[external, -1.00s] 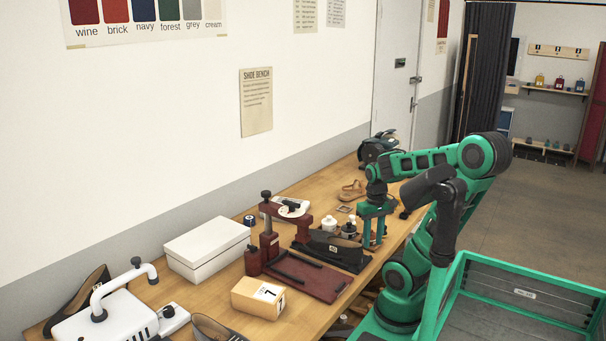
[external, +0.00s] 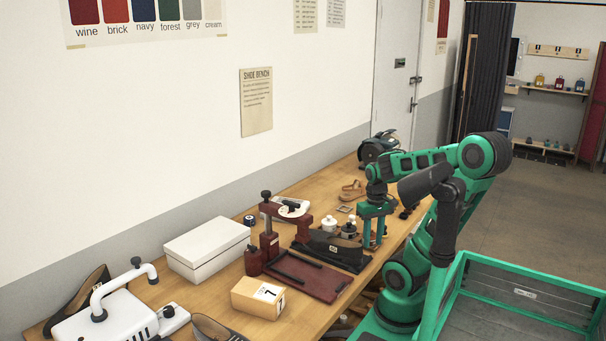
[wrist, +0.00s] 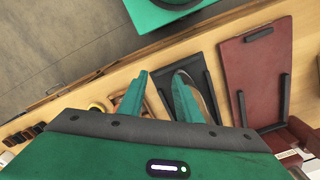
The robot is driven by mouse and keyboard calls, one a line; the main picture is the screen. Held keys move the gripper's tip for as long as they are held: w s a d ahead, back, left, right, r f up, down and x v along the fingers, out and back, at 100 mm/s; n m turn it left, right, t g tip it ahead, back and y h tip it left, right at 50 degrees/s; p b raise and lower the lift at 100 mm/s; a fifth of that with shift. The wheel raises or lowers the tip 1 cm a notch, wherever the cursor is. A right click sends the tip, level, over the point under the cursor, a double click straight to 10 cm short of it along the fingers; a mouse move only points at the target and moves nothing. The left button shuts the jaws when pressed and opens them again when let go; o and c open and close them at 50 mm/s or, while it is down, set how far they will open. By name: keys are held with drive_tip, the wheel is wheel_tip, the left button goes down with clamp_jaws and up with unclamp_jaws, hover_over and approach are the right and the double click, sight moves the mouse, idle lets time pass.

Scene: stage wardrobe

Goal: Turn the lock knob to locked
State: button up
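My gripper (external: 374,240) points down over the bench, right of a black tray with a dark shoe (external: 335,246). In the wrist view, its two green fingers (wrist: 160,82) are apart with nothing held between them. No knob is clearly marked as the lock. A dark red press (external: 268,240) has a black knob (external: 266,194) on top and a white dial plate (external: 292,207) with a black piece on its arm. A white machine (external: 105,322) at the front left has black knobs (external: 136,262). Lock lettering is too small to read.
A dark red board (external: 318,284) with black bars lies beside the press; it also shows in the wrist view (wrist: 258,75). A green-rimmed bin (external: 530,272) stands right.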

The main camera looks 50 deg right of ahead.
drive_tip(key=o, duration=0.5)
drive_tip(key=shift+s+r, duration=0.2)
drive_tip(key=shift+s, duration=0.1)
drive_tip(key=shift+o, duration=0.2)
wheel_tip(320, 180, up, 23)
drive_tip(key=shift+s, duration=0.3)
drive_tip(key=w+r+n+y, duration=0.1)
drive_tip(key=w+n, duration=0.7)
drive_tip(key=w, duration=0.7)
drive_tip(key=w+a+n+h, duration=0.1)
drive_tip(key=w+a+n, duration=0.3)
drive_tip(key=a, duration=0.3)
drive_tip(key=w+a+f+n+g+h, duration=0.1)
drive_tip(key=w+a+n, duration=0.2)
drive_tip(key=w+a, duration=0.4)
drive_tip(key=w+a+n+h, duration=0.1)
drive_tip(key=w+a+n, duration=0.3)
drive_tip(key=w+a, duration=0.2)
drive_tip(key=shift+w+a+f+n+h, duration=0.2)
drive_tip(key=shift+a+f+n+h, duration=0.1)
drive_tip(key=shift+a, duration=0.1)
drive_tip(key=a+n+t+h, duration=0.15)
drive_tip(key=a+n, duration=0.35)
drive_tip(key=a, duration=0.8)
approach(250, 247)
drive_tip(key=shift+h, duration=0.25)
drive_tip(key=x, duration=0.8)
drive_tip(key=shift+w+a+f, duration=0.1)
drive_tip(key=shift+a, duration=0.05)
